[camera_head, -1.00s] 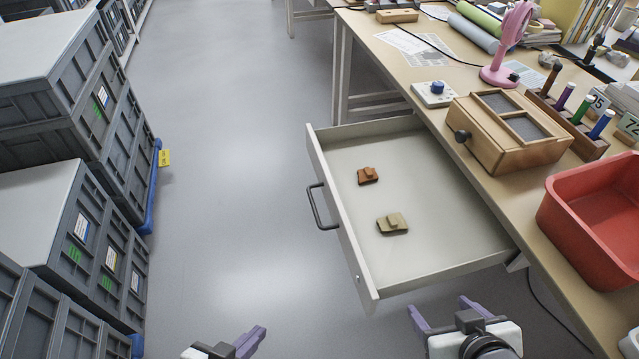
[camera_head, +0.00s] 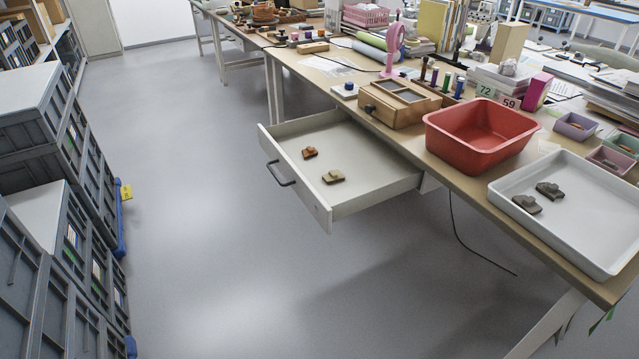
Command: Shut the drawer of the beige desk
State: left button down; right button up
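The drawer (camera_head: 360,177) of the beige desk (camera_head: 455,183) is pulled well out to the left from under the desk top. Its pale front panel carries a dark bar handle (camera_head: 280,174) facing left. Inside the drawer lie a reddish-brown sherd piece (camera_head: 310,153) and a tan sherd piece (camera_head: 333,177), apart from each other. Neither of my grippers shows in the current view.
On the desk are a wooden box (camera_head: 398,103), a red bin (camera_head: 481,135) and a white tray (camera_head: 575,212) with two dark sherds. Stacked grey crates (camera_head: 60,150) line the left side. The floor (camera_head: 200,190) between crates and drawer is clear.

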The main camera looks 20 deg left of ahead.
aim_at(374, 172)
jog(key=u, duration=1.1)
jog(key=i, duration=1.1)
jog(key=z, duration=0.6)
jog(key=i, duration=0.45)
jog(key=z, duration=0.45)
